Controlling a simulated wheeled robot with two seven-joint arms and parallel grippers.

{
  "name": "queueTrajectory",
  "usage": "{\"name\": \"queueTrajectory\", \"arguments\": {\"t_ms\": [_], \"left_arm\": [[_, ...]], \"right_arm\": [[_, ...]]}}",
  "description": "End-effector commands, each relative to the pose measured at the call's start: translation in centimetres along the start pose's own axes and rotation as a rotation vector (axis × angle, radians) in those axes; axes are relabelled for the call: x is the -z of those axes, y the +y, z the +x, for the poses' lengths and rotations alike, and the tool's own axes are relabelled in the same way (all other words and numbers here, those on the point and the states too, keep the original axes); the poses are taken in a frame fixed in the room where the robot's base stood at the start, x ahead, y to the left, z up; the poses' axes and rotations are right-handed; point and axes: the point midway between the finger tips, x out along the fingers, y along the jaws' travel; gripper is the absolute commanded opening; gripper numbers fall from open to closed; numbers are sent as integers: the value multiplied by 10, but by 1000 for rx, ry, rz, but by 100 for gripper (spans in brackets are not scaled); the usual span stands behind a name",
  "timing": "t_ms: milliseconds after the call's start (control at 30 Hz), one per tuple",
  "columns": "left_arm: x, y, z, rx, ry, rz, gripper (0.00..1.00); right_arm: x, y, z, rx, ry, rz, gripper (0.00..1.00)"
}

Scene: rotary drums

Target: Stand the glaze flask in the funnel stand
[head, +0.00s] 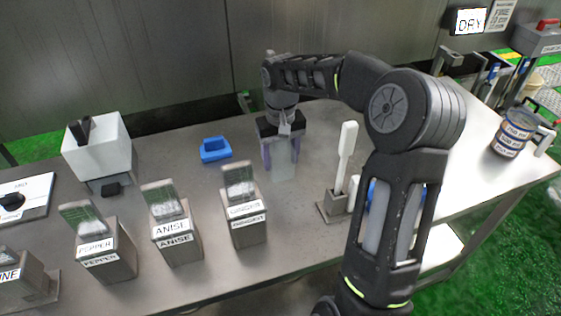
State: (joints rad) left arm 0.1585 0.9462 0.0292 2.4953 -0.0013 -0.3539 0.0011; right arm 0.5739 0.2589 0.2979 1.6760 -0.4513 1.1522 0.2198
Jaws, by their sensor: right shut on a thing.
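My right gripper (281,165) points down over the middle of the table, its two fingers on either side of a pale, see-through vessel (282,170), which seems to be the glaze flask. It is shut on it and the vessel looks upright; I cannot tell whether its base touches the table. I cannot clearly make out the funnel stand. A small grey metal stand (328,212) right of the gripper holds a white paddle-like tool (346,155). A blue and white thing beside it is mostly hidden behind my right arm. My left gripper is out of view.
Labelled bins for pepper (108,262), anise (177,243) and another (246,222) line the front left. A blue holder (215,149) lies left of the gripper. A white box (97,146) stands at back left, a labelled can (513,132) at far right.

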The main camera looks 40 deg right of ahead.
Motion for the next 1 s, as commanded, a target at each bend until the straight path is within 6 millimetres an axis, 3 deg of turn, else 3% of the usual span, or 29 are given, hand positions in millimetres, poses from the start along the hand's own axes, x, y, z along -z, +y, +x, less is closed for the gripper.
{"name": "queueTrajectory", "arguments": {"t_ms": [133,533,567,800,1000], "left_arm": [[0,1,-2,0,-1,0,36],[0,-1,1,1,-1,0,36],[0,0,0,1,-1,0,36],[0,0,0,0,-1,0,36],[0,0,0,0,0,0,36]], "right_arm": [[0,0,17,0,-2,-1,14],[0,0,23,0,1,-1,14],[0,0,22,0,0,-1,60],[0,0,21,0,0,-1,80],[0,0,21,0,0,-1,80]]}}
